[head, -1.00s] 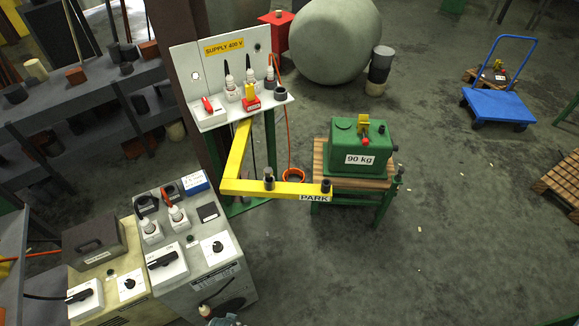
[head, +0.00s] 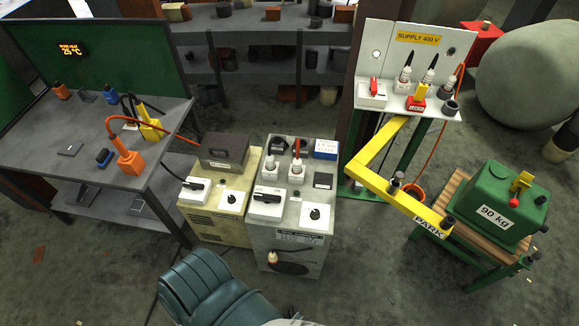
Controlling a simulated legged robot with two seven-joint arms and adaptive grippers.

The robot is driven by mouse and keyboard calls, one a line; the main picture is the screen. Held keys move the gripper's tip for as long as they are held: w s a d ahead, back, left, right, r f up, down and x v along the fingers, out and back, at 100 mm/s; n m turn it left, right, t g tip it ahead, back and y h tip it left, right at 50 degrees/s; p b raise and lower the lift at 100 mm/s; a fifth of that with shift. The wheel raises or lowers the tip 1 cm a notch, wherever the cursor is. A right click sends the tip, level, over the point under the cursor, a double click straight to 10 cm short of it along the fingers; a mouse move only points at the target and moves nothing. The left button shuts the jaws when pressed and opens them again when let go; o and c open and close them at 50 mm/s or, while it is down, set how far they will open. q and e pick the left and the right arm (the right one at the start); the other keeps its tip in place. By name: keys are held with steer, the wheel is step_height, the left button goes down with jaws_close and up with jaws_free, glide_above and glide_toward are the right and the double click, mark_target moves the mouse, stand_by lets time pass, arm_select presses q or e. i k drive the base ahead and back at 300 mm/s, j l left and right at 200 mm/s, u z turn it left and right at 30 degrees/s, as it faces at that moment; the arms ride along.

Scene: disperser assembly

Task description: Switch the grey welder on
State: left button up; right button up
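The grey welder (head: 288,238) stands on the floor at the middle of the head view. Its sloped top carries a white switch plate with a black handle (head: 267,198), lying roughly sideways. To the right is a white plate with a round black knob (head: 316,214). Two white plugs or sockets stand behind, one with a red tip (head: 297,168). The switch's markings are too small to read. Neither of my grippers is in view.
A beige machine (head: 212,222) with a similar switch stands close left. A workbench (head: 60,175) is farther left. A teal ribbed object (head: 212,290), like a seat, is in front. A yellow arm (head: 375,180) and green 90 kg box (head: 490,207) are right.

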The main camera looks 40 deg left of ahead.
mark_target(267, 198)
steer(key=j+u, duration=0.15)
steer(key=u, duration=1.35)
steer(key=k+j, duration=0.05)
